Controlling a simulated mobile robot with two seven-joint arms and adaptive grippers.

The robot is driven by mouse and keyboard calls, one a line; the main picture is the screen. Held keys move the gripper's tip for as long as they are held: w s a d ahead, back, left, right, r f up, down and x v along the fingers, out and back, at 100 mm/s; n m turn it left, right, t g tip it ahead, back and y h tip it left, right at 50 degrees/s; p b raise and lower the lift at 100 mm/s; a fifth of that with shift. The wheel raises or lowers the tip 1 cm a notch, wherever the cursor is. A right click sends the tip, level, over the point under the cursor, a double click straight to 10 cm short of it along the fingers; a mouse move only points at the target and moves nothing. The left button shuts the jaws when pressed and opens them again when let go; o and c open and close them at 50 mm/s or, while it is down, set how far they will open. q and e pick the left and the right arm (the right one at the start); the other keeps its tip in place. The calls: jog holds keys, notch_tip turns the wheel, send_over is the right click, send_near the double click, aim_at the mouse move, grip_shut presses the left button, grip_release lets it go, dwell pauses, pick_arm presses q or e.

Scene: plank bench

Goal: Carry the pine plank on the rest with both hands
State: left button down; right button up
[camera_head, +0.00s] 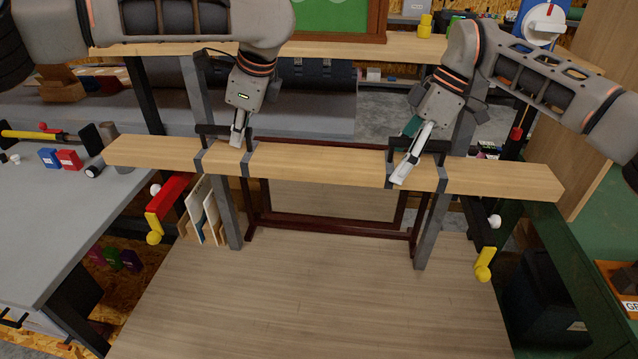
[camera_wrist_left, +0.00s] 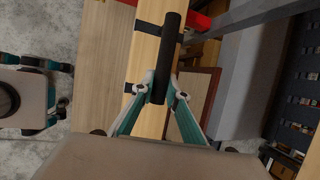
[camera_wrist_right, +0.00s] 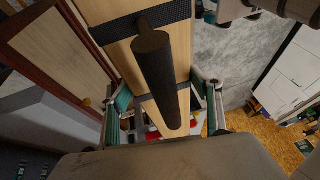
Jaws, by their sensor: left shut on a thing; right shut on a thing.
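The long pine plank (camera_head: 320,168) lies level across the grey legs of the rest (camera_head: 230,212). Dark straps cross it, and a black bar handle stands above it on each side. My left gripper (camera_head: 238,138) is at the left strapped part; in the left wrist view its fingers close around the end of the black handle (camera_wrist_left: 165,60). The right wrist view shows the right handle (camera_wrist_right: 157,75) between those fingers. Contact between plank and rest is hidden.
A grey table (camera_head: 60,200) with small boxes stands at left, a green bench (camera_head: 600,230) at right. A red and yellow bracket (camera_head: 165,215) sits below the plank at left. The wooden top (camera_head: 310,300) in front is clear. A dark red frame (camera_head: 330,222) stands behind the plank.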

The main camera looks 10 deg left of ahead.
aim_at(242, 151)
pick_arm(q)
jog(key=shift+s+r, duration=0.15)
pick_arm(e)
jog(key=shift+r, duration=0.15)
